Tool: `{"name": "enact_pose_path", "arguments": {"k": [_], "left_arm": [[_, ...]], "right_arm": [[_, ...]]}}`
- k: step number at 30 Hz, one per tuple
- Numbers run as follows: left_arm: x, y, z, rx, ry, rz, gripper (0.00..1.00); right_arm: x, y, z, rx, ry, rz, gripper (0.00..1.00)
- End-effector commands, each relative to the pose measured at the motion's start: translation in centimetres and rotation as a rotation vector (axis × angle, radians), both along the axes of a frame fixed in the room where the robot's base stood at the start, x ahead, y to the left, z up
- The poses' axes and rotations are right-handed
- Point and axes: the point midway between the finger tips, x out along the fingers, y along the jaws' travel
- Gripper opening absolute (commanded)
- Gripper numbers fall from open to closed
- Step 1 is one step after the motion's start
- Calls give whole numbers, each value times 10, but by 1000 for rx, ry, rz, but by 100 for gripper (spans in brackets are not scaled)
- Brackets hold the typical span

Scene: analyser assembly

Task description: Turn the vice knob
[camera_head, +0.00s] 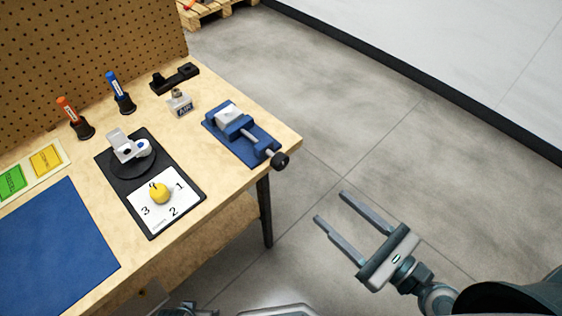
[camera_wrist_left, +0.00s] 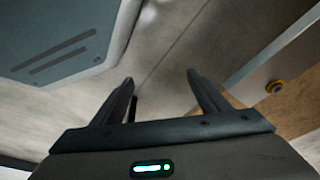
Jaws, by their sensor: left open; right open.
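The blue vice (camera_head: 242,133) sits at the right end of the wooden table, with a pale block between its jaws. Its round black knob (camera_head: 280,161) sticks out past the table's front right edge on a metal screw. My right gripper (camera_head: 329,209) is open and empty, over the floor to the right of the table and apart from the knob. In the left wrist view my left gripper (camera_wrist_left: 160,82) is open with nothing between its fingers. In the head view only a bit of what seems to be my left arm shows at the bottom edge.
The wooden table (camera_head: 100,118) also holds a black board (camera_head: 186,208) with a yellow dial (camera_head: 159,193), a blue mat (camera_head: 57,240), two upright markers and a black holder (camera_head: 175,77). A pegboard (camera_head: 90,55) stands behind. The floor right of the table is clear.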

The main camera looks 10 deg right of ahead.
Motion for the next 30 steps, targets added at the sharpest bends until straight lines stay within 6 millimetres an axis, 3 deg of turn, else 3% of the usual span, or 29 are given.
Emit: {"name": "enact_pose_path", "arguments": {"k": [10, 17, 23, 30], "left_arm": [[-2, 1, -8, 0, 1, 0, 68], [-8, 3, -30, 0, 9, 1, 68], [-17, 7, -51, 1, 11, 2, 68], [-18, 2, -65, -10, -38, -2, 68]], "right_arm": [[5, 2, 1, -3, -3, -3, 50], [15, 8, 2, -2, -3, -5, 50], [27, 17, 3, -2, -3, -4, 50], [54, 35, 4, 0, -3, -5, 50]]}}
